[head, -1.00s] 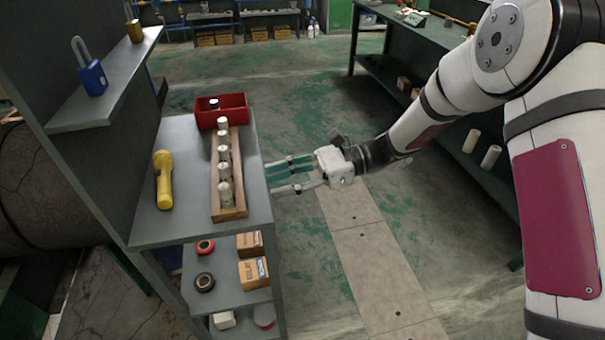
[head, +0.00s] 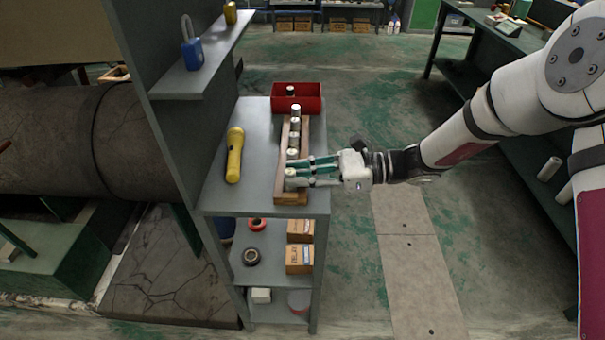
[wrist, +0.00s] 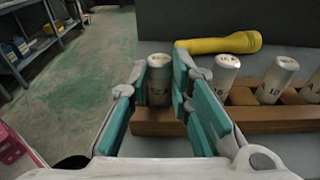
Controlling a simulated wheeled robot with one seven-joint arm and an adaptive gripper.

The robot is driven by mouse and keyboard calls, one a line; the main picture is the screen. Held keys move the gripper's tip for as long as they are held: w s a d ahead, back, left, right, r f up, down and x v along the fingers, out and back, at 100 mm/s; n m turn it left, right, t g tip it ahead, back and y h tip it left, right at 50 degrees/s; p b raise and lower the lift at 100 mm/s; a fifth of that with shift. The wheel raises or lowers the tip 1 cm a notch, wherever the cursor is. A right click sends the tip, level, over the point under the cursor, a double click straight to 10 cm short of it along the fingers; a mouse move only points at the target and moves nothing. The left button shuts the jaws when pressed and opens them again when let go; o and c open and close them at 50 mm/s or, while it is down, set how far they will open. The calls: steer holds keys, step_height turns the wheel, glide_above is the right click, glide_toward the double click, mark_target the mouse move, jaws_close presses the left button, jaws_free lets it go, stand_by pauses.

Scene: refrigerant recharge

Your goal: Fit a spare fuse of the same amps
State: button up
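A wooden rack (head: 292,198) on the grey shelf unit holds a row of upright whitish fuses. The fuse at its near end (wrist: 160,82) stands between the two teal fingers of my gripper (wrist: 160,76); its label is partly hidden and I cannot read its rating. My gripper (head: 296,175) reaches in from the right and looks open, with small gaps beside that fuse. A red bin (head: 310,104) behind the rack holds a fuse-like cylinder (head: 290,90).
A yellow flashlight (head: 234,155) lies left of the rack. A blue padlock (head: 191,48) stands on the upper ledge. Tape rolls and cardboard boxes (head: 299,259) sit on the lower shelves.

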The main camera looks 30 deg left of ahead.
jaws_close()
steer(key=shift+r, duration=0.15)
steer(key=shift+r+p, duration=0.85)
steer(key=shift+r, duration=0.55)
steer(key=shift+w+d, duration=0.1)
steer(key=f+v, duration=0.1)
steer(key=v, duration=0.6)
steer(key=shift+w+d+b, duration=0.15)
steer(key=shift+d+b, duration=0.15)
steer(key=shift+d, duration=0.1)
steer(key=shift+f, duration=0.1)
